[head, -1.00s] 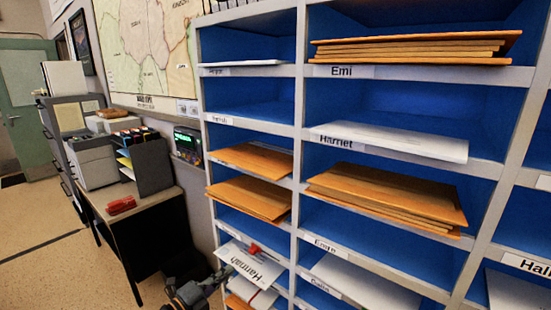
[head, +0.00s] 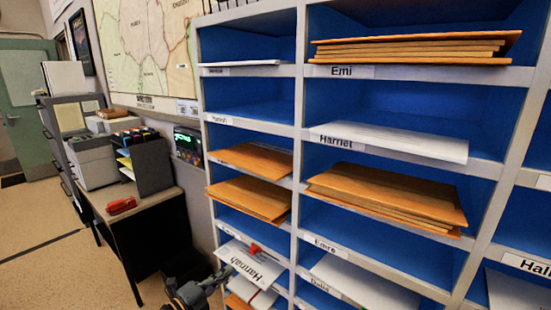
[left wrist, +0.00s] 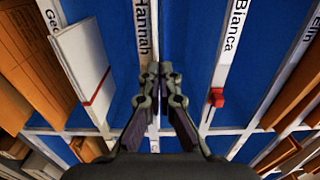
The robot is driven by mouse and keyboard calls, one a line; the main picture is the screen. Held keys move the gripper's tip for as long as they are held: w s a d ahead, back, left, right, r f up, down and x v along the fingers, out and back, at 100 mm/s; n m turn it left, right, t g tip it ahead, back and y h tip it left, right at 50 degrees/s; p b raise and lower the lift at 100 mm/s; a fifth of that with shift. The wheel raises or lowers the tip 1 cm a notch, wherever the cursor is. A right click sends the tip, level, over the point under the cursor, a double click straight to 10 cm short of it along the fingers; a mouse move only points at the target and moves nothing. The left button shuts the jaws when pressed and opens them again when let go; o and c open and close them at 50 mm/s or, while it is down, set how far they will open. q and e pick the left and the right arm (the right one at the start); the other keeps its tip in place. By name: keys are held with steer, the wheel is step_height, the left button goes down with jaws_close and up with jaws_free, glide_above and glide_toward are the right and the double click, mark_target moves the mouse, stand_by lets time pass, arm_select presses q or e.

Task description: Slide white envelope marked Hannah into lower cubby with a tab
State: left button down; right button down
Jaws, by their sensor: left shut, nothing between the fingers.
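The white envelope (head: 250,264) with Hannah in large letters shows low in the left column of the rack in the head view, slanting out at the front. A small red tab (head: 256,248) is at its upper edge; a red tab (left wrist: 215,97) also shows on the shelf edge labelled Bianca in the left wrist view. My left gripper (head: 226,273) is beside the envelope's left end. In the left wrist view it (left wrist: 155,70) is shut and empty, before blue cubbies near the Hannah label (left wrist: 145,30). My right gripper is not in view.
The rack's cubbies hold brown envelopes (head: 400,195) and white ones (head: 390,141). A white envelope with a red stripe (left wrist: 88,65) lies left of the fingers in the left wrist view. A desk (head: 150,205) with a red stapler (head: 122,205) stands left; open floor lies beyond.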

arm_select(q)
steer(key=shift+w+d, duration=0.1)
steer(key=shift+w, duration=0.1)
steer(key=p+v, duration=0.1)
steer(key=v, duration=0.5)
steer(key=shift+s, duration=0.2)
stand_by(1.2)
